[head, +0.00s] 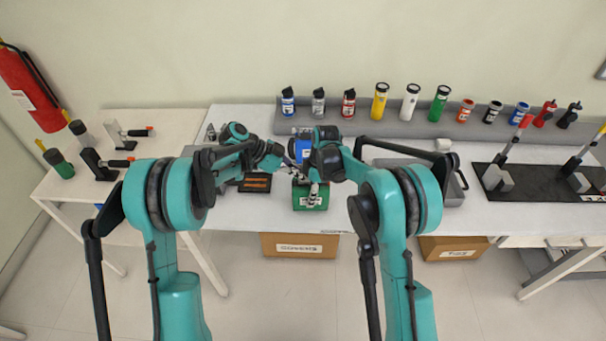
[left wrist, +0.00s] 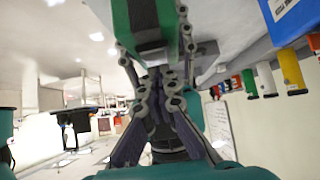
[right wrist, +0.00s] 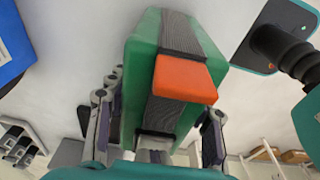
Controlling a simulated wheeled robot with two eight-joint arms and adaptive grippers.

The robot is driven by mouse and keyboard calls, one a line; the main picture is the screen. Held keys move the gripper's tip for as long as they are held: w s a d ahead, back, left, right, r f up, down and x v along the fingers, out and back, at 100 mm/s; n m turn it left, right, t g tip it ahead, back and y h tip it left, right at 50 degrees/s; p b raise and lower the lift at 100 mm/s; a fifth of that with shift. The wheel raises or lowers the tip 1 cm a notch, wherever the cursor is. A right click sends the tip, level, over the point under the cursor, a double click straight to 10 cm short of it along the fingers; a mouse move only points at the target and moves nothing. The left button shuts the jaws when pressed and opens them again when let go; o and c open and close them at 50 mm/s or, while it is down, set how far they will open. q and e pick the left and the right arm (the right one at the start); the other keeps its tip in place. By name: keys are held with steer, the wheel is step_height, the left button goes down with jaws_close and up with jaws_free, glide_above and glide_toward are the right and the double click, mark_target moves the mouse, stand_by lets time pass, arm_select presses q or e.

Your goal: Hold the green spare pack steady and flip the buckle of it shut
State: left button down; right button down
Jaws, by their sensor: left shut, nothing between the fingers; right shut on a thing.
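The green spare pack (head: 322,203) stands at the front middle of the white table. In the right wrist view the pack (right wrist: 143,60) carries a dark strap (right wrist: 182,35) and an orange buckle (right wrist: 185,78); I cannot tell how far the buckle is folded down. My right gripper (right wrist: 158,135) is shut on the pack, with a finger on each side of it. The arms partly cover the pack in the head view.
A blue pack (head: 303,148) stands just behind. A dark tray with orange strips (head: 256,182) lies to the left, and a grey metal tray (head: 453,192) to the right. Bottles and torches line the back shelf (head: 425,127). The table's front edge is close to the pack.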

arm_select(q)
steer(key=shift+a+r, duration=0.2)
steer(key=shift+a, duration=0.55)
steer(key=v, duration=1)
steer(key=shift+d+r, duration=0.3)
steer(key=shift+d, duration=0.05)
arm_select(e)
steer(key=c, duration=0.6)
jaws_free()
